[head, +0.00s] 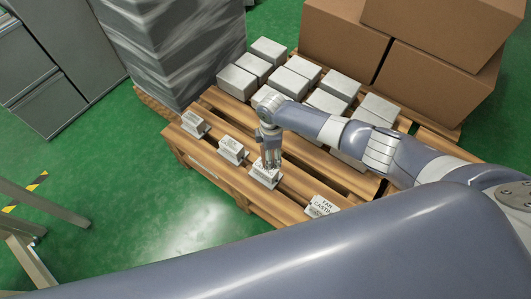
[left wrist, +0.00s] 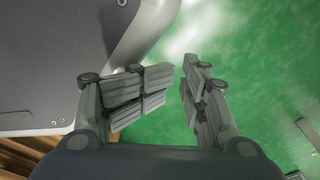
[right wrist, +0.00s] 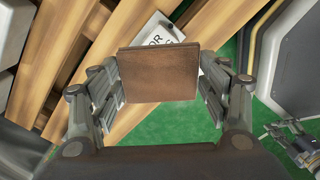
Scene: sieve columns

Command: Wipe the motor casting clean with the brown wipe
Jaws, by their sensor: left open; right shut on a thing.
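The brown wipe (right wrist: 158,75) is between the fingers of my right gripper (right wrist: 160,85), which is shut on it. Behind the wipe in the right wrist view is a grey casting (right wrist: 158,30) with a label partly covered; only letters like "OR" show. In the head view my right gripper (head: 269,158) points down at the third casting (head: 265,178) from the left on the pallet edge, its label too small to read fully. I cannot tell whether the wipe touches it. My left gripper (left wrist: 180,95) is open and empty above the green floor.
A casting labelled fan casting (head: 322,206) stands to the right on the wooden pallet (head: 200,152); two more castings (head: 195,124) (head: 233,150) stand left. Several grey blocks (head: 289,82) fill the pallet's back. Cardboard boxes (head: 345,45) and a wrapped stack (head: 180,50) stand behind.

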